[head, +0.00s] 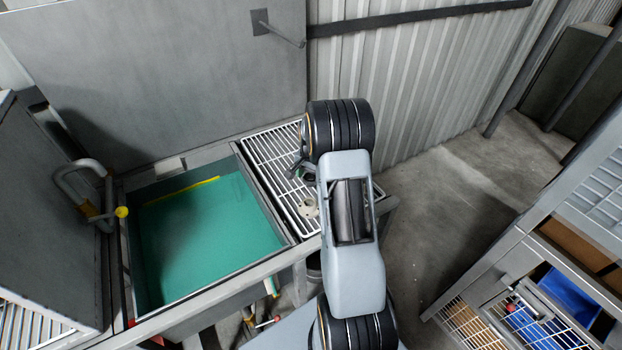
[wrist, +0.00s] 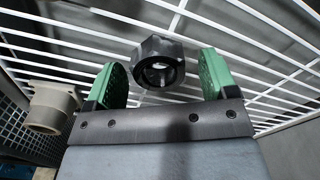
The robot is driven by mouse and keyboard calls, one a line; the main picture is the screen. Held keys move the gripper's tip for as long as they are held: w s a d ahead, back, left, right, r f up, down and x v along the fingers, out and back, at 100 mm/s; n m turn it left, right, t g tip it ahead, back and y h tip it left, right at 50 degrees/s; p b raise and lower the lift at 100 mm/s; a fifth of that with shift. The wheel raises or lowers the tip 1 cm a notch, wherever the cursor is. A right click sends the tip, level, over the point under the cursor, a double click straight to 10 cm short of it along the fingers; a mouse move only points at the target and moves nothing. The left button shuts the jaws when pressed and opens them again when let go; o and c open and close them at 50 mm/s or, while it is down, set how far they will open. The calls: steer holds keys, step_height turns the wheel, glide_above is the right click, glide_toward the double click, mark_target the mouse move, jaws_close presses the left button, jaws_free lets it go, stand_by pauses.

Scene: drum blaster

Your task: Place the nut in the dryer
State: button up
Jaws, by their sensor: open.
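The nut (wrist: 158,64) is a dark grey hexagonal ring with a round hole, in the wrist view. It sits at the white wire rack, between the two green finger pads of my gripper (wrist: 160,82). The fingers are open, with a gap on each side of the nut. In the head view my arm hides most of the gripper and the nut cannot be made out clearly. I cannot identify the dryer for certain in these views.
A beige cylindrical part (wrist: 52,107) stands on the rack left of my gripper; the rack (head: 275,160) adjoins a green-bottomed tank (head: 205,240). A corrugated wall (head: 400,85) rises behind. A shelf unit with blue bins (head: 565,300) stands at right. Floor (head: 455,215) between is clear.

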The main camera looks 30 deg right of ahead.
steer(key=c, duration=1.2)
steer(key=shift+r, duration=0.6)
steer(key=s+a+r+b, duration=0.1)
steer(key=s+r, duration=0.3)
steer(key=s+a+r+b, duration=0.1)
steer(key=s+a+r, duration=0.1)
steer(key=s+r, duration=0.2)
steer(key=s+a+r+b, duration=0.1)
steer(key=s+a+r, duration=0.1)
steer(key=s+r, duration=0.1)
steer(key=shift+s+a+r, duration=0.1)
steer(key=shift+s+r, duration=0.1)
steer(key=shift+s, duration=0.25)
steer(key=shift+s+a+r, duration=0.1)
steer(key=shift+s+r, duration=0.1)
steer(key=shift+s, duration=0.25)
